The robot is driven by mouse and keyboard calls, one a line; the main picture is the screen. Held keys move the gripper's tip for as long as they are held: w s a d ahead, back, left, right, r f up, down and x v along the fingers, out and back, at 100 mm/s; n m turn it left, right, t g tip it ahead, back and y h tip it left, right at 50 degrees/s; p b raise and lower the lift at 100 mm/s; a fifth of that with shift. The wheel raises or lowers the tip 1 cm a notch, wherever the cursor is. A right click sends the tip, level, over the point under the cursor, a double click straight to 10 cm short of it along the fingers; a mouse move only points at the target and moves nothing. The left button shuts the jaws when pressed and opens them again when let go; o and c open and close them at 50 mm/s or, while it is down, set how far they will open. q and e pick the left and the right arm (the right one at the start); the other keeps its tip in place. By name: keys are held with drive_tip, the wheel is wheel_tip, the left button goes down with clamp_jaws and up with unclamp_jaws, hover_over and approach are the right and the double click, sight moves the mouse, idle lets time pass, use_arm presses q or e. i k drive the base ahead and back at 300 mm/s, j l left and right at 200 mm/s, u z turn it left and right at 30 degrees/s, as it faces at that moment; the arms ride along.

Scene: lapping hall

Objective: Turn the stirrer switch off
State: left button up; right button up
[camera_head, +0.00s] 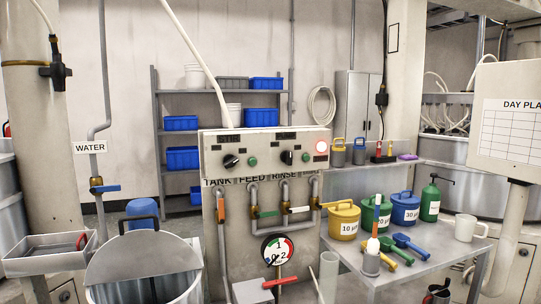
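A light grey control panel (265,147) stands in the middle of the view. It carries two black rotary switches, one on the left (231,161) and one on the right (287,157). The left switch's handle looks slanted and the right one's looks near upright. A green button (252,161) is beside the left switch and another green button (306,157) beside the right one. Neither gripper shows.
Below the panel are pipes with valve handles, a gauge (278,249) and a red handle (282,282). A metal table (440,262) at the right holds coloured cans, scoops and a white mug (469,228). A large lidded bucket (145,270) stands at the front left.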

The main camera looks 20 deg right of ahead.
sight(229, 161)
drive_tip(key=i+l+z, duration=0.1)
drive_tip(key=i+l, duration=0.3)
drive_tip(key=l, duration=0.15)
drive_tip(key=i+l+z, duration=0.15)
drive_tip(key=i+l, duration=0.2)
drive_tip(key=l, duration=0.15)
